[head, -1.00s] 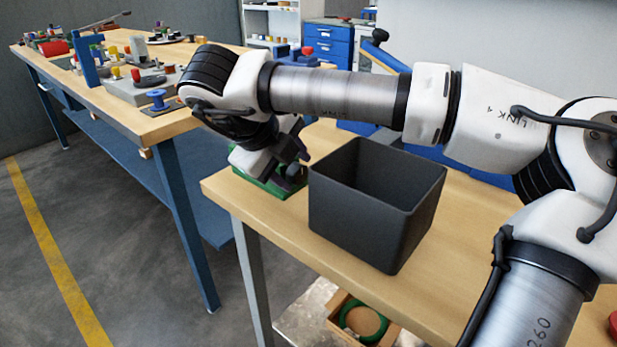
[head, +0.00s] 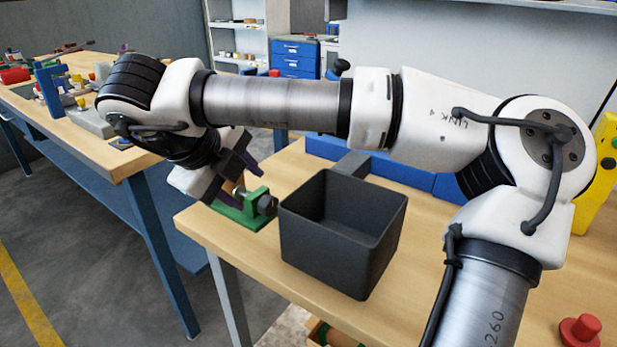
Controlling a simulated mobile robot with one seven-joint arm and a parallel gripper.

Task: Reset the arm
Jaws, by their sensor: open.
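My arm reaches from the right across the upper middle of the head view, with its wrist bent downward at the left. My gripper (head: 240,182) points down and to the right, its dark fingers apart. It is just above and left of a small green fixture (head: 245,210) with a grey round part, near the left end of the wooden bench. Whether the fingers touch the fixture I cannot tell. I see nothing held between them.
A dark open bin (head: 340,260) stands right of the fixture and looks empty inside. A red knob-like piece (head: 580,330) lies at lower right. Another bench (head: 110,165) with small parts stands at the left. Bare bench top lies right of the bin.

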